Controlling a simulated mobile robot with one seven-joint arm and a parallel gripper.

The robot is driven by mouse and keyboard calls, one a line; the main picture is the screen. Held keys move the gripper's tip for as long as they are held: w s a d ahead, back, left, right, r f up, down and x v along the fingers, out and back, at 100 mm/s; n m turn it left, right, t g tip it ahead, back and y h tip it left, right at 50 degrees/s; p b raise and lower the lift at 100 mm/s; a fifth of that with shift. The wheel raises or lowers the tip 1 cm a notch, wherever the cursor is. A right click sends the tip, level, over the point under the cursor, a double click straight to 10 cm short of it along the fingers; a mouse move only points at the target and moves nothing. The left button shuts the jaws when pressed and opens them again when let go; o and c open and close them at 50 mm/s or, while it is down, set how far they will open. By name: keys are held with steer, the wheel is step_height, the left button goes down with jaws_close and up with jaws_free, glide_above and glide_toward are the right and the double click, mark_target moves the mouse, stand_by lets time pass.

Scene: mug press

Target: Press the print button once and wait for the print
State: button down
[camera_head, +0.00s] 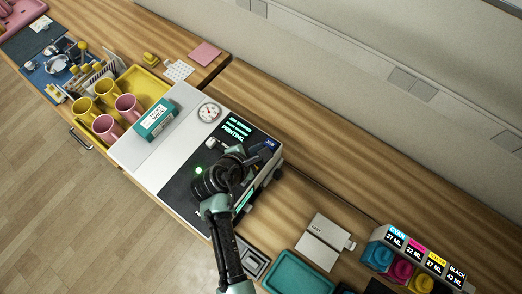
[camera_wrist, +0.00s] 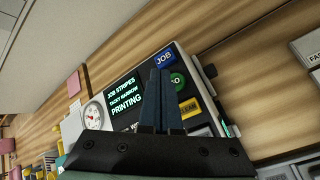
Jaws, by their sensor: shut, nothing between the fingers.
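The press (camera_head: 168,188) stands on the wooden counter. Its dark screen (camera_head: 236,130) shows green text; in the wrist view the screen (camera_wrist: 124,98) reads "JOB STRIPES" and "PRINTING". Beside it are a blue JOB button (camera_wrist: 165,58), a green button (camera_wrist: 177,79) that seems to read GO, and a yellow button (camera_wrist: 190,107). No button is marked print. My gripper (camera_head: 264,154) is shut and empty over the panel. Its fingers (camera_wrist: 160,70) partly cover the green button in the wrist view; whether they touch it I cannot tell.
A round white dial (camera_head: 209,112) and a teal box (camera_head: 155,119) are on the press. A yellow tray (camera_head: 151,83) with pink and yellow mugs stands left. A teal tray (camera_head: 298,272) and ink bottles (camera_head: 400,270) are at right. A wall runs behind.

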steer(key=shift+r+p, duration=1.55)
steer(key=shift+r, duration=0.3)
steer(key=shift+f, duration=0.1)
steer(key=shift+w, duration=0.1)
